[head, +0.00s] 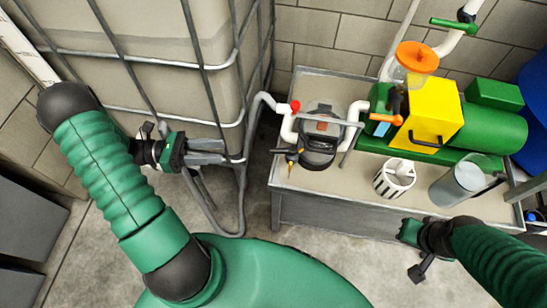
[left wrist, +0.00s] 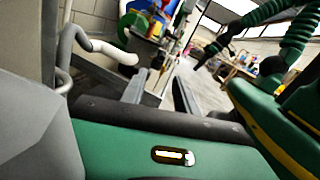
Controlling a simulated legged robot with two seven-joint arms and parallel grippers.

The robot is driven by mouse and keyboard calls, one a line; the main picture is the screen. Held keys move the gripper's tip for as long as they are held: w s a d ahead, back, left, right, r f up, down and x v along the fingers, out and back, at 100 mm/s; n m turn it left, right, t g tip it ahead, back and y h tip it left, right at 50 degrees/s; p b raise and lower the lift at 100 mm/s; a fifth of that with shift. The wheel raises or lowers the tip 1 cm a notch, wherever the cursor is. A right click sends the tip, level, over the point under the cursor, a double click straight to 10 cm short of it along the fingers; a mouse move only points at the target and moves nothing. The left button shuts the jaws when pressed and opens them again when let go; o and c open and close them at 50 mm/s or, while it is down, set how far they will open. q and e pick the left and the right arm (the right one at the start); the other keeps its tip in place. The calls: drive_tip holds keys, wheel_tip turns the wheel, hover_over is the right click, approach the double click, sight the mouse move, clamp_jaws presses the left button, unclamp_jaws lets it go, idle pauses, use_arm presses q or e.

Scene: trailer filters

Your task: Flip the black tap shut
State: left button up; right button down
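A small black tap (head: 288,152) with a yellow-orange tip below it sits at the left front of the dark filter unit (head: 318,150) on the bench. Its lever position is too small to tell. My left gripper (head: 232,153) is to the left of the tap, in front of the caged tank, pointing right and apart from the tap. In the left wrist view its two grey fingers (left wrist: 158,92) stand apart with nothing between them. My right gripper (head: 408,238) is at the bench's front edge at the lower right; its fingers do not show clearly.
The caged tank (head: 160,75) stands close behind my left gripper. A white pipe (head: 262,100) and a red knob (head: 295,105) are above the tap. A striped cup (head: 394,178), a clear jar (head: 456,184) and a yellow-green machine (head: 432,115) stand to the right on the bench (head: 335,195).

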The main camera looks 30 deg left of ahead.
sight(274, 149)
use_arm(q)
drive_tip(key=b+x, duration=0.2)
drive_tip(key=x, duration=0.6)
drive_tip(key=b+x, duration=0.2)
drive_tip(key=x, duration=0.6)
drive_tip(key=shift+s+d+r, duration=0.1)
drive_tip(key=shift+d, duration=0.25)
clamp_jaws()
drive_tip(key=shift+a, duration=0.1)
